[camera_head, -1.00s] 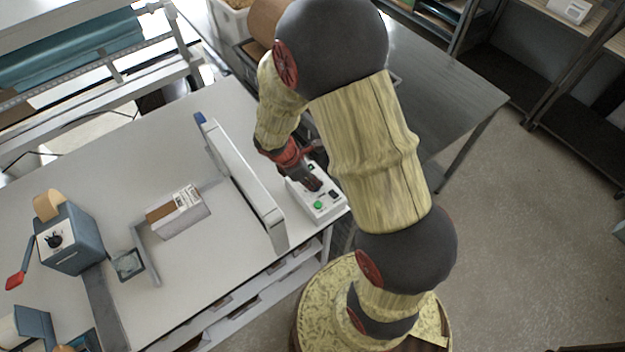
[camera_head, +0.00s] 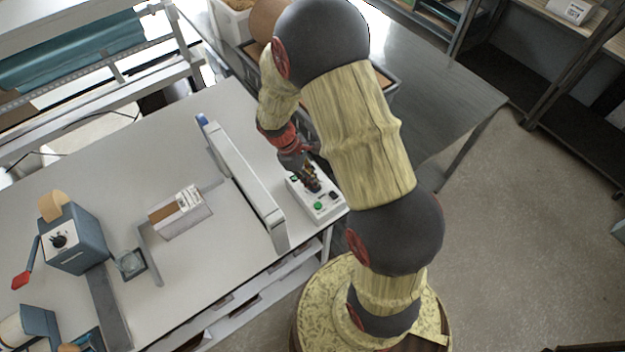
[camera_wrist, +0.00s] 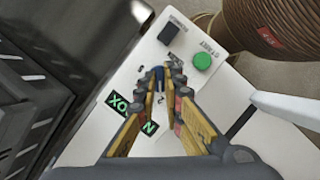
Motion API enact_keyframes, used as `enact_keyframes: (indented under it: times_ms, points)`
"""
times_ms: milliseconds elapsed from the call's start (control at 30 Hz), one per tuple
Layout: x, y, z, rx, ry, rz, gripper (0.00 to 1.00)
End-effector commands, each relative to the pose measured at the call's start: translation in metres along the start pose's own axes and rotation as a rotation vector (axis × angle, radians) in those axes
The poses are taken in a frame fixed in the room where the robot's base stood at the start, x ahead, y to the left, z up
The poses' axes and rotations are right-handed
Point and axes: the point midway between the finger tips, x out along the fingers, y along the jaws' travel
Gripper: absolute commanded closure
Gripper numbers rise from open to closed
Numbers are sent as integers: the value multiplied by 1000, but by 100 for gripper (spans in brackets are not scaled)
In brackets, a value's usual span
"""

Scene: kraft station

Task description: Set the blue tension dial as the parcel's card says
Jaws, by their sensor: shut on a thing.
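The white control box (camera_head: 323,207) stands at the right end of the bench, with a green button and a dark switch. My gripper (camera_head: 312,184) reaches down onto it. In the wrist view my gripper (camera_wrist: 167,80) has its fingers closed around the small blue dial (camera_wrist: 159,74), which is mostly hidden between them. The dial's setting cannot be read. Dark labels with green letters (camera_wrist: 117,103) show beside the fingers, partly covered. The parcel (camera_head: 184,220) lies mid-bench with a white printed card (camera_head: 189,197) on top, too small to read.
A long grey-white bar unit (camera_head: 240,180) stands upright just left of the control box. A blue-grey dispenser (camera_head: 75,240) with a red handle is at the left.

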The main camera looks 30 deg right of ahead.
Motion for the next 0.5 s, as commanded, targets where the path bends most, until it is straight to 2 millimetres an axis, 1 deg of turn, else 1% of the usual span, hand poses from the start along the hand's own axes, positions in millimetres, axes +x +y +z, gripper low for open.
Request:
enact_keyframes:
  times_ms: [33,467,500]
  points:
    - [2,-1,1,5,-3,-6,100]
    - [3,-2,1,15,-3,-10,100]
    - [3,-2,1,15,-3,-10,90]
